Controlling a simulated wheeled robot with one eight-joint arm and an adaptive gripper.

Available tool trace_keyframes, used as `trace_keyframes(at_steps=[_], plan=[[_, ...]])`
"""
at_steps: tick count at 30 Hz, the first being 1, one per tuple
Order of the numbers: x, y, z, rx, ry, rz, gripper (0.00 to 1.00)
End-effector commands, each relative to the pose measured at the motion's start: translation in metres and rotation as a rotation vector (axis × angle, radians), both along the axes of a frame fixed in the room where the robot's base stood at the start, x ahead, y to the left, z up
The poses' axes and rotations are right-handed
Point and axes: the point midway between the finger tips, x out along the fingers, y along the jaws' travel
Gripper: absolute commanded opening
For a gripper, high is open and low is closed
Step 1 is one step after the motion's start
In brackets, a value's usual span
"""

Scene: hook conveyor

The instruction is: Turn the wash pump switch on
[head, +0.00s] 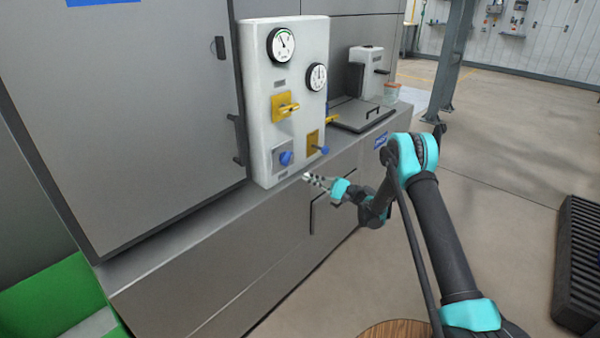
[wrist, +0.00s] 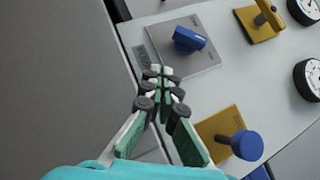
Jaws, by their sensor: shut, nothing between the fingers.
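A white control panel (head: 262,150) stands on the grey machine. Low on its left is a blue rotary knob (head: 286,158) on a grey plate, likely the wash pump switch; its label is too small to read. In the wrist view the blue knob (wrist: 190,40) sits just beyond and right of the fingertips, its grip slanting across the plate. My gripper (head: 307,178) is shut and empty, in front of the panel's lower edge. In the wrist view its fingertips (wrist: 160,71) overlap the grey plate's lower left; I see a gap to the knob.
A blue-ended lever (wrist: 246,145) on a yellow plate (wrist: 217,125) is close right of my fingers. A yellow handle (head: 287,107) and two gauges (head: 281,45) are higher on the panel. The machine's ledge (head: 235,205) runs below. Open floor (head: 500,150) lies to the right.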

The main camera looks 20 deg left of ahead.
Motion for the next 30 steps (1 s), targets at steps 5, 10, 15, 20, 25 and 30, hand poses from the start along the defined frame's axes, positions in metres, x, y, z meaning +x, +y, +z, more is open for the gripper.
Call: trace_keyframes(at_steps=[5,10,15,20,25,30], plan=[[0.007,-0.028,-0.016,0.0,0.001,-0.001,0.0],[0.01,-0.042,-0.025,0.0,0.0,-0.001,0.0],[0.01,-0.046,-0.027,0.0,0.0,0.0,0.0],[0.01,-0.045,-0.027,0.0,0.0,0.001,0.0],[0.01,-0.045,-0.024,-0.009,-0.004,-0.004,0.0],[0.013,-0.048,-0.007,-0.091,-0.042,-0.042,0.0]])
